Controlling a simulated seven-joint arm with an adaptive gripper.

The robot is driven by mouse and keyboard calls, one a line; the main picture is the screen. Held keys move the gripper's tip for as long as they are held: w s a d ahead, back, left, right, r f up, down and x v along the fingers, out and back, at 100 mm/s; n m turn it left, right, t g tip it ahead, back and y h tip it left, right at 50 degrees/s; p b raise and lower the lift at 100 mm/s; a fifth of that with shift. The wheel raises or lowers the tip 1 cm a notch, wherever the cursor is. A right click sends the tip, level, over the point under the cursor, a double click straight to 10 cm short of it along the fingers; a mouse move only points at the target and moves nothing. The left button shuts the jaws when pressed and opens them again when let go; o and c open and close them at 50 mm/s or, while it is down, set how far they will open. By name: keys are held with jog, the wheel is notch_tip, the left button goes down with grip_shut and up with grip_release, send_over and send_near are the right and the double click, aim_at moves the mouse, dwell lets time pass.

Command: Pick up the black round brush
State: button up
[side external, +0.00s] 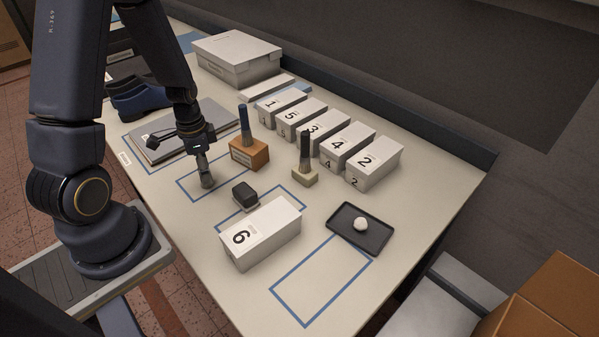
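An upright tool with a black handle (305,145) stands on a pale square base (305,177) right of the middle; it looks like the black round brush, though its round shape is too small to confirm. A similar tool with a blue handle (244,120) stands in a tan block (249,153). My gripper (207,181) points down low over a blue-outlined area of the table, left of both tools and apart from them. Its fingers look close together, but whether they are shut or hold anything is unclear at this size.
A black block with a pale underside (244,195) lies right of my gripper. White box 6 (262,234) is in front. Several numbered boxes (373,165) line the back. A grey folder (177,140) lies behind my gripper.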

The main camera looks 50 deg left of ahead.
grip_shut()
jog(key=shift+r, duration=0.1)
dwell(0.3)
